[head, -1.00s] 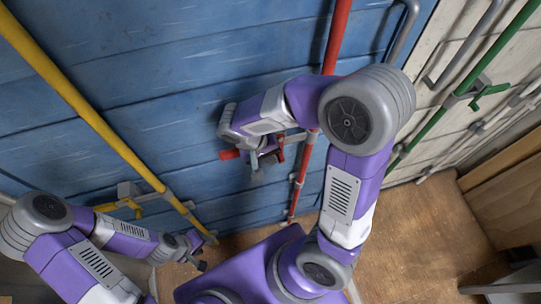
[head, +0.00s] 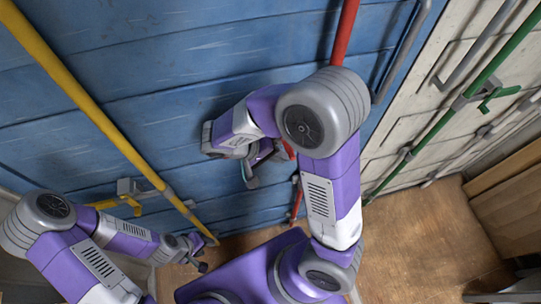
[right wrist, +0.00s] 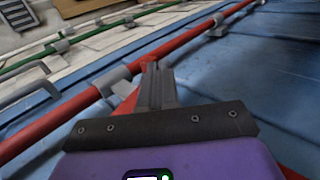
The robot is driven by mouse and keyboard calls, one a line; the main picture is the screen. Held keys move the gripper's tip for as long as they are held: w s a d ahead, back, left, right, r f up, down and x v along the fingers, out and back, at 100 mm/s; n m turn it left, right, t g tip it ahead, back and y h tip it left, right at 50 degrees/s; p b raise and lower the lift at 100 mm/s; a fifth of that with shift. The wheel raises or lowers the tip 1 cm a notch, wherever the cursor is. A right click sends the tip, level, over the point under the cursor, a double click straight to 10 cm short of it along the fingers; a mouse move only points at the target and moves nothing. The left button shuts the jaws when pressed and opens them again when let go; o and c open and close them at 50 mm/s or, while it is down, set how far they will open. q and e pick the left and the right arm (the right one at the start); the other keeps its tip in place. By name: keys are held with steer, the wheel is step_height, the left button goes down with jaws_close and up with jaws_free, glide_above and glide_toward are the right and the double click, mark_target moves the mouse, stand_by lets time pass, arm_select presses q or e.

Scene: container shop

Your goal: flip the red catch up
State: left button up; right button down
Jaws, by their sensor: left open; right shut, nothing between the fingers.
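The red bar (head: 345,35) runs down the blue door, partly hidden by my right arm. A small red part (head: 289,149), probably of the red catch, shows beside my right gripper; the rest is hidden in the head view. My right gripper (head: 251,182) is in front of the door, left of the bar. In the right wrist view its fingers (right wrist: 157,88) are shut and empty. A red piece (right wrist: 124,106) lies just behind them, by a grey bracket on the bar; I cannot tell whether they touch. My left gripper (head: 202,264) is open, low at the left.
A yellow bar (head: 85,105) with a yellow handle (head: 130,204) stands left, near my left arm. A green bar (head: 440,115) with a green catch (head: 497,92) is on the pale door at the right. Wooden boxes (head: 505,205) stand on the floor at the right.

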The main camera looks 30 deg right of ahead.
steer(key=shift+d, duration=0.1)
steer(key=v, duration=0.7)
steer(key=shift+r, duration=0.25)
